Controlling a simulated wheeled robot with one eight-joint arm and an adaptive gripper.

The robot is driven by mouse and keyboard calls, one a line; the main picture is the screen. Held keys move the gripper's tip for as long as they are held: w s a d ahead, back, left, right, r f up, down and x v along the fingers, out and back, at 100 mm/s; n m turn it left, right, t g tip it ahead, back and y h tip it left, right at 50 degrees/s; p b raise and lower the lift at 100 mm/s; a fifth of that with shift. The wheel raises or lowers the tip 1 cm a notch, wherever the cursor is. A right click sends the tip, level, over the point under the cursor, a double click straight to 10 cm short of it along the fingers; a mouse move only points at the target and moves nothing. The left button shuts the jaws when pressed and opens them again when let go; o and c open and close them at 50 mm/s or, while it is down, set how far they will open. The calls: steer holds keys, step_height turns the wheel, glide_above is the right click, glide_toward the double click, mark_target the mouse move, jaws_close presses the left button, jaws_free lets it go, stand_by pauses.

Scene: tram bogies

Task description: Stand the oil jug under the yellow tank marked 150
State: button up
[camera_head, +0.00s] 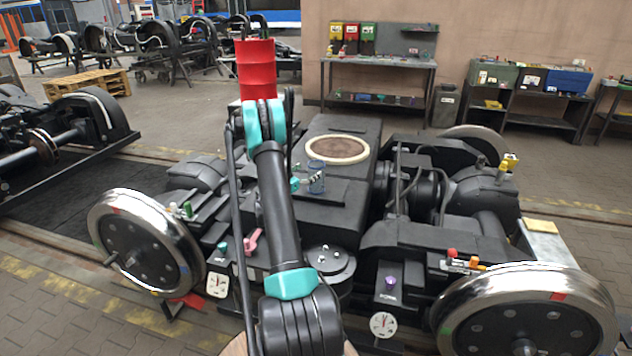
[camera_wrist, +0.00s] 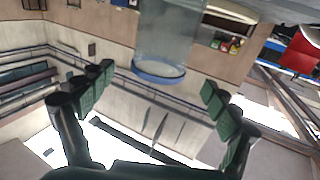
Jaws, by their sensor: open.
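A clear, bluish cylindrical vessel, which looks like the oil jug (camera_head: 316,180), is above the dark bogie frame, just right of my arm. In the wrist view the clear jug (camera_wrist: 172,35) with a blue rim shows beyond my open gripper (camera_wrist: 157,82), between the two dark green fingers; contact cannot be told. In the head view my gripper is mostly hidden behind my arm. A yellow tank (camera_head: 336,32) stands with a red tank (camera_head: 351,33) and a green tank (camera_head: 367,33) above the back workbench. Their markings are too small to read.
The back workbench (camera_head: 378,62) stands against the wall. A low shelf (camera_head: 530,88) with several boxes is to its right. The bogie (camera_head: 430,240) with large shiny wheels fills the foreground. A red drum stack (camera_head: 256,70) and a wooden pallet (camera_head: 88,82) are back left.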

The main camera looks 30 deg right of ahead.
mark_target(321, 162)
steer(key=shift+x, duration=3.05)
steer(key=shift+r, duration=0.1)
steer(key=c, duration=1.9)
steer(key=shift+r, duration=0.1)
